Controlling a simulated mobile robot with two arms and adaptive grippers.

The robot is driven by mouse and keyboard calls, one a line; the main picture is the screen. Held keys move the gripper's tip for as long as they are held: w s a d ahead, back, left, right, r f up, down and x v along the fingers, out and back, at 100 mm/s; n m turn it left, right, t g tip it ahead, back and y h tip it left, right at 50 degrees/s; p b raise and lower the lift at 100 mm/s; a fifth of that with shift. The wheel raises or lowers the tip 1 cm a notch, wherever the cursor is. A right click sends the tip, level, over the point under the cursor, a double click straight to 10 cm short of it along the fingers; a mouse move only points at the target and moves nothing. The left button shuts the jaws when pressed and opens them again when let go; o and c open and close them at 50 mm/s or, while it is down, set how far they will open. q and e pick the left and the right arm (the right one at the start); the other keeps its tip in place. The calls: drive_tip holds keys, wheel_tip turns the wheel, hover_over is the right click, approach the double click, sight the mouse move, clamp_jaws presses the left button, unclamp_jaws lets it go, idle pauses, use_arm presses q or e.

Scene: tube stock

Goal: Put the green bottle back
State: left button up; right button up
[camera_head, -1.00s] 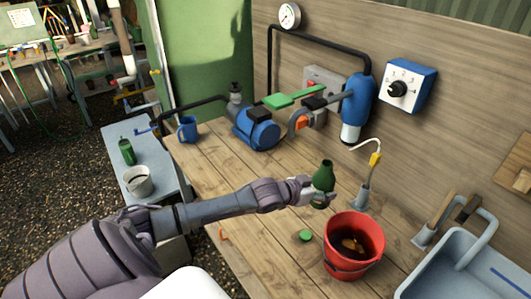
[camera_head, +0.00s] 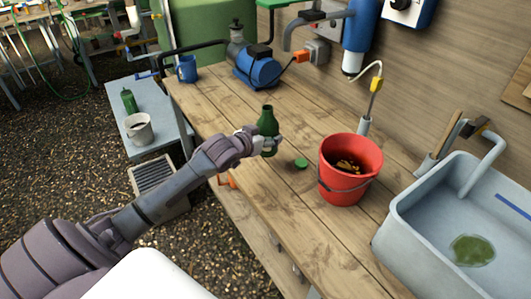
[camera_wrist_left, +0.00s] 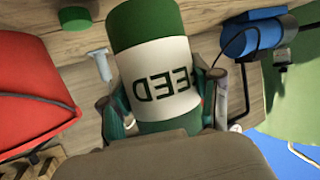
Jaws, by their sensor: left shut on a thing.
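A dark green bottle (camera_head: 267,120) stands upright in my left gripper (camera_head: 263,142), above or near the front part of the wooden workbench (camera_head: 262,193). I cannot tell if its base touches the wood. The gripper is shut around the bottle's body. In the left wrist view the same bottle (camera_wrist_left: 160,75) shows between the fingers (camera_wrist_left: 170,95), with a white label reading FEED upside down. A loose green cap (camera_head: 301,164) lies on the bench between the bottle and the red bucket. My right gripper is not in view.
A red bucket (camera_head: 349,172) stands right of the cap, and a grey sink (camera_head: 400,215) is at the right. A side bench (camera_head: 160,112) at the left holds another green bottle (camera_head: 129,101) and a pale pot (camera_head: 139,128). A blue mug (camera_head: 187,69) and pump (camera_head: 257,67) stand behind.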

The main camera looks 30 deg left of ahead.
sight(267, 149)
use_arm(q)
drive_tip(key=shift+f, duration=2.4)
drive_tip(key=shift+f, duration=0.2)
drive_tip(key=o, duration=1.4)
drive_tip(key=shift+s+r, duration=0.1)
drive_tip(key=shift+r, duration=0.1)
drive_tip(key=v, duration=1.2)
drive_tip(key=shift+f, duration=0.1)
